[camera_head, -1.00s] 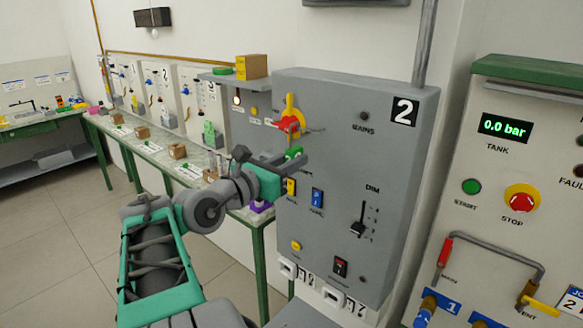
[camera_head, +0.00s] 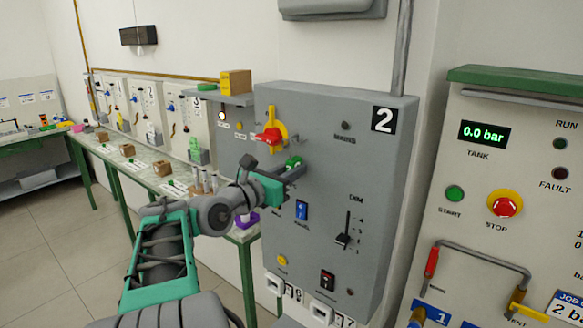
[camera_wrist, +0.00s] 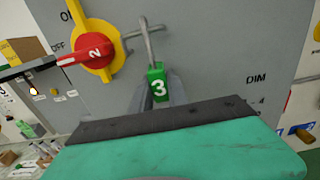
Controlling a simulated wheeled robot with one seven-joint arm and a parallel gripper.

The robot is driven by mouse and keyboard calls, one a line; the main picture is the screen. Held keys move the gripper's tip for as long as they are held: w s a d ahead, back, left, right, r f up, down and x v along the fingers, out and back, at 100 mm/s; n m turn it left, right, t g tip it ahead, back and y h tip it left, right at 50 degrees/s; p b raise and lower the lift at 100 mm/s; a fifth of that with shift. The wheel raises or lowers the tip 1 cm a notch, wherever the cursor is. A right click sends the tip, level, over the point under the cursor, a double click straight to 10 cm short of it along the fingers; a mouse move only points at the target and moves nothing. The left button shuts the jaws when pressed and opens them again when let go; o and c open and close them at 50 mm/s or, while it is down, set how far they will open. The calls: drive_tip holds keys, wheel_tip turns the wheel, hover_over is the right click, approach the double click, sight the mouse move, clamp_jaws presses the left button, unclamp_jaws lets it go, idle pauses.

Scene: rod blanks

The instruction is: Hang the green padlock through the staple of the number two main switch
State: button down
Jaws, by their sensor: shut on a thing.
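The number two main switch (camera_head: 271,134) has a red handle on a yellow plate, on the grey cabinet marked 2. In the wrist view the red handle (camera_wrist: 84,52) bears a 2 and points left. The green padlock (camera_wrist: 157,84) bears a 3 and stands upright with its shackle up. My gripper (camera_head: 292,172) is shut on the padlock's body, below and right of the switch. The thin grey staple (camera_wrist: 133,34) sticks out beside the yellow plate. The shackle (camera_wrist: 149,42) crosses it in the wrist view; I cannot tell whether it passes through.
A long bench (camera_head: 150,178) runs along the wall. A compressor panel (camera_head: 480,250) stands at the right.

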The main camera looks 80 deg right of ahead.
drive_tip(key=c, duration=1.2)
unclamp_jaws()
